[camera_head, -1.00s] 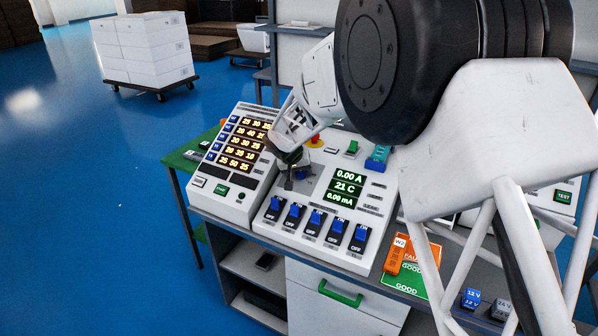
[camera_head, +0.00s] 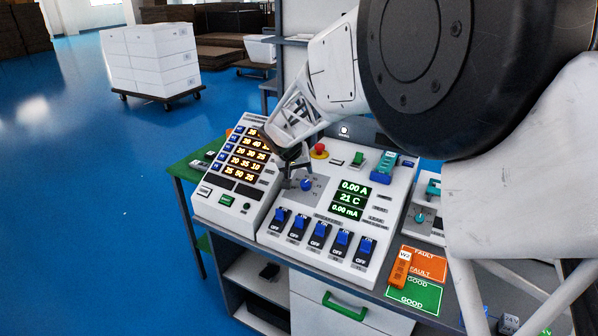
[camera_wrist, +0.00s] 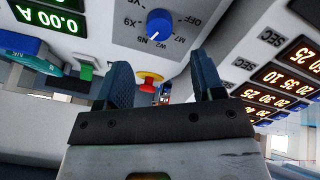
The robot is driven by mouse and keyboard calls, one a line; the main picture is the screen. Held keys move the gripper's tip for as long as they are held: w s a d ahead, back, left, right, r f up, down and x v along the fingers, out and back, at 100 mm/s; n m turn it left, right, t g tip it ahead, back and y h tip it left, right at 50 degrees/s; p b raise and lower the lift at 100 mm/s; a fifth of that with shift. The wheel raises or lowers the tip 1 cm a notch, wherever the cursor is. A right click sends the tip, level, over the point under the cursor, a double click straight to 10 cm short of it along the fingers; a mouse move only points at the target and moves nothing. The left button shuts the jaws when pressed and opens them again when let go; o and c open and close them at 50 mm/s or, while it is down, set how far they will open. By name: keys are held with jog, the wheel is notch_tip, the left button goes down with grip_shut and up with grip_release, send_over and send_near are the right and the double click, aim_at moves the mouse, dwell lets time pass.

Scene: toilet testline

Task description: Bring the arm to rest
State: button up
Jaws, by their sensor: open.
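My gripper (camera_head: 295,178) is over the upper left of the white control console (camera_head: 262,238), beside a blue rotary knob (camera_head: 306,185). In the wrist view my gripper (camera_wrist: 165,85) is open, its two fingers apart with nothing held between them. The blue knob (camera_wrist: 159,24) shows beyond the fingertips there, apart from them, with a red and yellow button (camera_wrist: 150,80) seen between the fingers. My white and black arm reaches in from the upper right and hides part of the bench.
A panel with lit number rows (camera_head: 226,203) stands left of the console. Several blue rocker switches (camera_head: 319,233) line its front. An orange W2 piece (camera_head: 400,270) lies on the FAULT/GOOD card (camera_head: 427,262). A cart with white boxes (camera_head: 152,62) stands on open blue floor.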

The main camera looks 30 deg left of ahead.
dwell(0.3)
jog(key=s+d+r+m, duration=0.1)
jog(key=d+r, duration=0.3)
jog(key=d, duration=0.6)
jog(key=s+d+r+m+g, duration=0.1)
jog(key=s+d+r, duration=0.15)
jog(key=d, duration=0.65)
jog(key=d+r, duration=0.5)
jog(key=d, duration=0.5)
jog(key=s+d+r+m+g, duration=0.1)
jog(key=s+d+r, duration=0.1)
jog(key=s+d, duration=0.55)
jog(key=s+d+r+m, duration=0.1)
jog(key=s+d, duration=0.3)
jog(key=d, duration=0.6)
jog(key=s+d+f, duration=0.1)
jog(key=s+d, duration=0.3)
jog(key=s, duration=0.3)
jog(key=s+d+f+m, duration=0.1)
jog(key=s+d, duration=0.3)
jog(key=s, duration=0.4)
jog(key=s+d+f+m+g, duration=0.1)
jog(key=s+d, duration=0.4)
jog(key=s, duration=0.2)
jog(key=shift+s+f, duration=0.15)
jog(key=shift+f, duration=0.05)
jog(key=shift+d, duration=0.1)
